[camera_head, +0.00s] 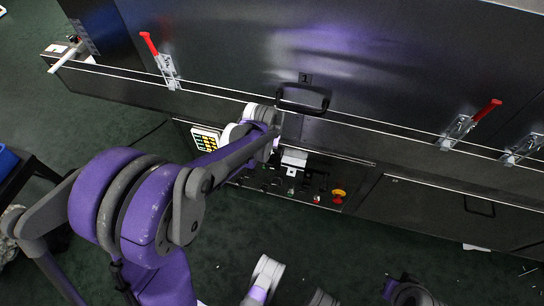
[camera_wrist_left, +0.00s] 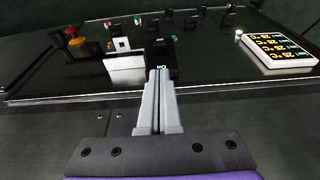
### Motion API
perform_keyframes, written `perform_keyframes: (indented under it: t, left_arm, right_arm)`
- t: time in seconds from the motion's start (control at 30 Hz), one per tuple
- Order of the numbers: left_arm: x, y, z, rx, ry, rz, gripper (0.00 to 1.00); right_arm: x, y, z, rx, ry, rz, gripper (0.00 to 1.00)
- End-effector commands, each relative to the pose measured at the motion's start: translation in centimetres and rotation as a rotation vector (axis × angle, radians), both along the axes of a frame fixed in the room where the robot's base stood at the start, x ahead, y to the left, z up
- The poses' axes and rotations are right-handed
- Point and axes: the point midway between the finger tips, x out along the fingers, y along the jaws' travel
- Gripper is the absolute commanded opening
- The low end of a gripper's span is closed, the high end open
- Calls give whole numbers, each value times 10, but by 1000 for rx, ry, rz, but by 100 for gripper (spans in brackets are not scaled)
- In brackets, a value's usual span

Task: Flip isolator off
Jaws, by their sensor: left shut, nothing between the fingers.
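In the left wrist view, a black block marked "On" (camera_wrist_left: 160,58), apparently the isolator, stands on the dark control panel (camera_wrist_left: 215,75). Its "On" marks show at its near and far ends. My left gripper (camera_wrist_left: 158,76) is shut and empty, with its fingertips at the near end of this block. I cannot tell whether they touch it. A white plate (camera_wrist_left: 125,68) is just left of the block. In the head view my left arm reaches over the panel, and its wrist hides the fingers and the block. My right gripper is not seen.
A red and yellow emergency stop (camera_head: 338,196) sits on the panel. A lit temperature display (camera_wrist_left: 285,45) and several small knobs surround the block. A black handle (camera_head: 303,99) and red-handled latches (camera_head: 160,62) are on the machine front above.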

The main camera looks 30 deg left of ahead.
Motion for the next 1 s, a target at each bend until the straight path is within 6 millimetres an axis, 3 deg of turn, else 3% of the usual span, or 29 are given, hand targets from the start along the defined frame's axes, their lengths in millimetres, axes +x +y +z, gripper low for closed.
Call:
perform_keyframes:
  t: [0.33,0.7,1.0]
  left_arm:
    - [2,0,-7,0,0,0,0]
    - [18,4,-70,0,0,0,0]
    - [25,6,-95,0,-1,0,0]
  right_arm:
    - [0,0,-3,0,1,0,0]
    - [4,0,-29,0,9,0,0]
    - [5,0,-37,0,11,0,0]
